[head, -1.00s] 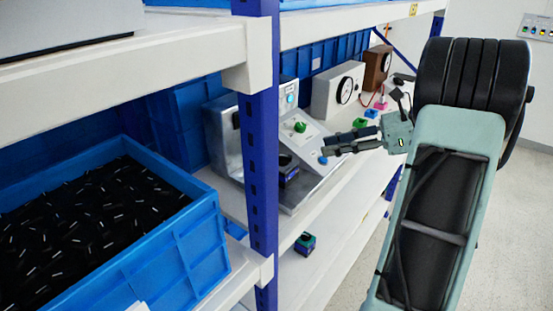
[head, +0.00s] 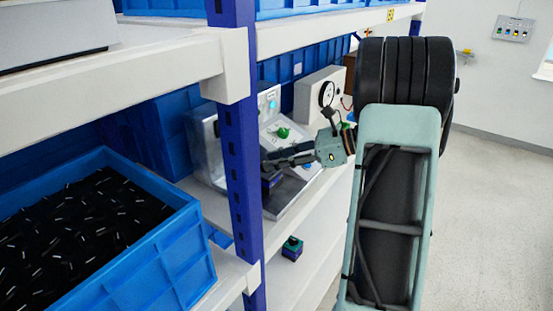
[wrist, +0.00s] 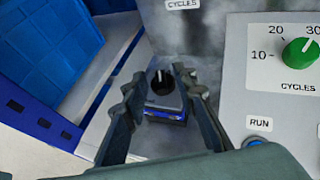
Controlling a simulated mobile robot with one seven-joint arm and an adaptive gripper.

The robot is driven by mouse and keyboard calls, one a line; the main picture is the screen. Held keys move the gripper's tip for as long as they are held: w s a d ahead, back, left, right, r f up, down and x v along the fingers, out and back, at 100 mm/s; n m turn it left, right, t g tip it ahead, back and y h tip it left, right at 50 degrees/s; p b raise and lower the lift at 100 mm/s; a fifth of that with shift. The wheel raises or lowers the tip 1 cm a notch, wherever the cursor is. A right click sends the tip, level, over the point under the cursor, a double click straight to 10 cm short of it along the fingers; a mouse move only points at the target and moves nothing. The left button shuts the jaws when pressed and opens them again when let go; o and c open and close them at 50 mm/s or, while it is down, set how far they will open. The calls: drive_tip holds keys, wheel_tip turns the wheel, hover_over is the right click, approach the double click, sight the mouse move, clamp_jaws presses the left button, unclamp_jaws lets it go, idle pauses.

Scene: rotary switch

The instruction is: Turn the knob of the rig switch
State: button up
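A small box with a blue body (wrist: 165,114) and a black round knob (wrist: 160,80) with a white pointer line shows between my fingers in the wrist view. In the head view this dark blue box (head: 271,183) is partly hidden by my fingers. My gripper (wrist: 159,76) is open, with one finger on each side of the knob in the picture. I cannot tell whether they touch it. It also shows in the head view (head: 266,166). A green knob (wrist: 300,52) labelled CYCLES sits on the grey panel (wrist: 235,85), right of my fingers.
A blue RUN button (wrist: 258,141) is on the panel below the green knob. A blue shelf post (head: 238,160) stands left of the console. A blue bin (head: 165,262) of black parts is at the left. A white gauge box (head: 312,97) stands behind. Another small box (head: 292,248) is lower down.

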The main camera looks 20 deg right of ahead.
clamp_jaws()
idle(0.3)
drive_tip(key=shift+s+a+m+t+h+b, duration=0.15)
drive_tip(key=shift+m+t+h+b, duration=0.15)
drive_tip(key=shift+m+t+h, duration=0.4)
drive_tip(key=shift+s+a+m+t+h+b, duration=0.15)
drive_tip(key=shift+m+t+h+b, duration=0.15)
drive_tip(key=shift+m+t+h, duration=0.4)
drive_tip(key=shift+s+a+m+t+h+b, duration=0.15)
drive_tip(key=shift+m+t+h+b, duration=0.25)
drive_tip(key=shift+m, duration=0.5)
unclamp_jaws()
drive_tip(key=shift+d, duration=0.1)
